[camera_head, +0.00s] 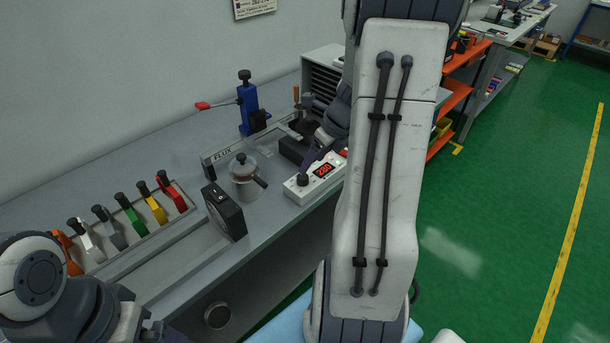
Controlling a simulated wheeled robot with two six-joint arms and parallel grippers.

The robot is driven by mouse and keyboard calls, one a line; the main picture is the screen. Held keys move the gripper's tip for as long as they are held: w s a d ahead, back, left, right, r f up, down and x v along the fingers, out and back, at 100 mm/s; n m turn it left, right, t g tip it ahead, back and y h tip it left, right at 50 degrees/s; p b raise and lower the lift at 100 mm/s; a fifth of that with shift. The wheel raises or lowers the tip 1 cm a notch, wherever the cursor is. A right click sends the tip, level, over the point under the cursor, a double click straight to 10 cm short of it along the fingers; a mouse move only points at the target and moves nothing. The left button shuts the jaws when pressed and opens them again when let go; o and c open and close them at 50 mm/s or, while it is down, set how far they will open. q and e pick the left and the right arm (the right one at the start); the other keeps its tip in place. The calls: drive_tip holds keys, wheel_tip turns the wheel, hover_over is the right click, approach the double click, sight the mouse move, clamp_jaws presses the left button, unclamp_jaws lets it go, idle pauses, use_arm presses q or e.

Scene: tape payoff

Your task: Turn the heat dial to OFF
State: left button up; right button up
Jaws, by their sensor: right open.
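A white control box (317,178) with a lit red display (323,170) stands near the front edge of the bench. Its black heat dial (302,180) is a knob at the box's left end. My right gripper (315,165) is open and reaches down from the upper right over the box, close to the display and just right of the dial. I cannot tell whether it touches the box. The dial's markings are too small to read. My left arm shows at the lower left, but its gripper is not in view.
Left of the box stand a small lidded pot (244,178) and a black switch unit (225,211). A rack of coloured handles (132,215) is at the left. My right arm hides the bench's right part.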

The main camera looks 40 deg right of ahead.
sight(304, 176)
drive_tip(key=b+x, duration=0.1)
drive_tip(key=x, duration=0.5)
drive_tip(key=shift+w+f, duration=0.1)
drive_tip(key=shift+f, duration=0.25)
drive_tip(key=shift+a, duration=0.1)
clamp_jaws()
